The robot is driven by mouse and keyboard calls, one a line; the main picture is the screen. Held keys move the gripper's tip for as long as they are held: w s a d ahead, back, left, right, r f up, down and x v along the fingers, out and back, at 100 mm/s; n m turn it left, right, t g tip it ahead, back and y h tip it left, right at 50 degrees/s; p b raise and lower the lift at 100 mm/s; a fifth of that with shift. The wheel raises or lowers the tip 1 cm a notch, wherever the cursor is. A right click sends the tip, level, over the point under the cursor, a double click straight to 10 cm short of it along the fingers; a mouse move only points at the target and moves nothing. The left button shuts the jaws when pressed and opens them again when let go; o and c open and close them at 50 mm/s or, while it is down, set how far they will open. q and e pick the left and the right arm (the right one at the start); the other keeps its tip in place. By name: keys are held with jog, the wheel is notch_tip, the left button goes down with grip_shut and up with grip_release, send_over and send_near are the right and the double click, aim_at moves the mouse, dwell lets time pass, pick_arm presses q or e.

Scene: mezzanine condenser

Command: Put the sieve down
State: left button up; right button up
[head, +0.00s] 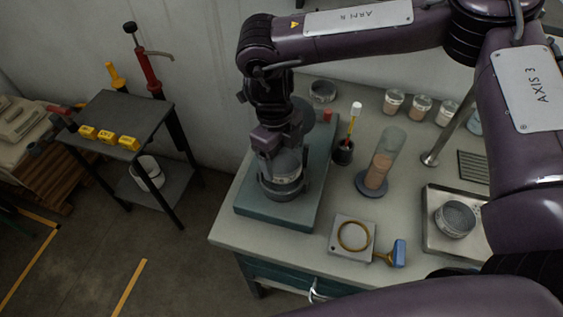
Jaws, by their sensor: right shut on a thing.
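My right gripper (272,150) reaches down over the left end of the bench and is shut on a sieve, a round grey metal pan (283,186). The sieve is level, at or just above a teal base plate (250,212). I cannot tell if it touches the plate, as the gripper hides part of the contact. My left gripper is not in view.
A brush in a black cup (343,152), a glass cylinder (381,163), a square plate with a brass ring (353,237) and a blue-headed tool (398,252) stand nearby. A tray (435,240) holds another round pan (455,219). Several jars line the back.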

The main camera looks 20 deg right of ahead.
aim_at(282, 166)
notch_tip(282, 166, down, 3)
jog(key=shift+r+p, duration=0.15)
jog(key=shift+p, duration=0.2)
jog(key=shift+f, duration=0.45)
jog(key=o, duration=1)
jog(key=shift+f, duration=0.1)
